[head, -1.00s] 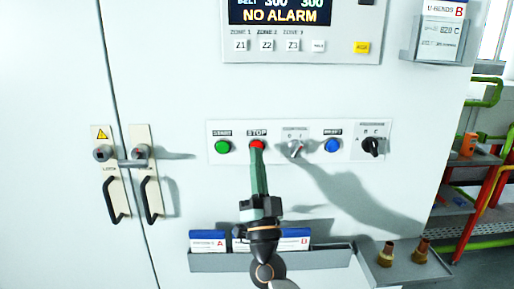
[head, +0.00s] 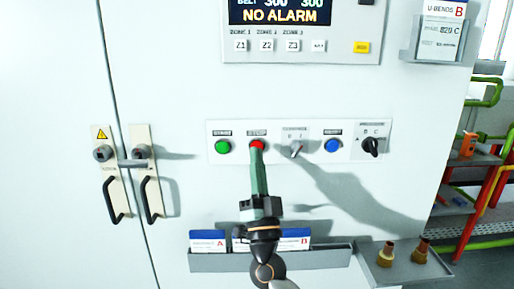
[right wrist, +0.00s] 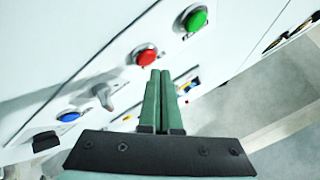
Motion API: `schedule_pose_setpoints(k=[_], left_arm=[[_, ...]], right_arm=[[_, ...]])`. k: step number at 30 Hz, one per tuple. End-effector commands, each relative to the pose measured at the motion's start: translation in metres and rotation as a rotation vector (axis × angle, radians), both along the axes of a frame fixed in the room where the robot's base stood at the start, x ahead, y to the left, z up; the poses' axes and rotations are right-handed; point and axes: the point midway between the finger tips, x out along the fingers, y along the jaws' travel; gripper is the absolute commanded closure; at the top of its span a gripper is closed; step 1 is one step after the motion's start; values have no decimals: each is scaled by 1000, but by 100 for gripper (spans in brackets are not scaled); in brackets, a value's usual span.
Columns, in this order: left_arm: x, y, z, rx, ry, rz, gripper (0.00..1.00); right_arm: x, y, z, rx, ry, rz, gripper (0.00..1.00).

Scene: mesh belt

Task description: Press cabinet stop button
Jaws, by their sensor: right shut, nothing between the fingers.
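The red stop button (head: 257,145) sits on the white control strip of the cabinet, under a label, between the green button (head: 222,147) and a grey selector switch (head: 295,149). My right gripper (head: 257,152) is shut and empty, its green fingers pointing up at the red button and overlapping its lower part in the head view. In the right wrist view the red button (right wrist: 146,56) shows just beyond and left of the shut fingertips (right wrist: 160,72). I cannot tell whether the tips touch it. My left gripper is not in view.
A blue button (head: 332,146) and a black rotary switch (head: 371,146) are further right on the strip. Below are a rack of cards (head: 320,260) and a tray with brass fittings (head: 400,272). Door handles (head: 116,200) stick out at left. The display (head: 280,14) reads NO ALARM.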

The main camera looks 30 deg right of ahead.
Motion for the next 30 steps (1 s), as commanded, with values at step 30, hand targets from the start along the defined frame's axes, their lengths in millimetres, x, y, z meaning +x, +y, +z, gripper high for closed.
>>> schedule_pose_setpoints(k=[30], left_arm=[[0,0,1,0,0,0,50]], right_arm=[[7,-5,0,0,0,0,100]])
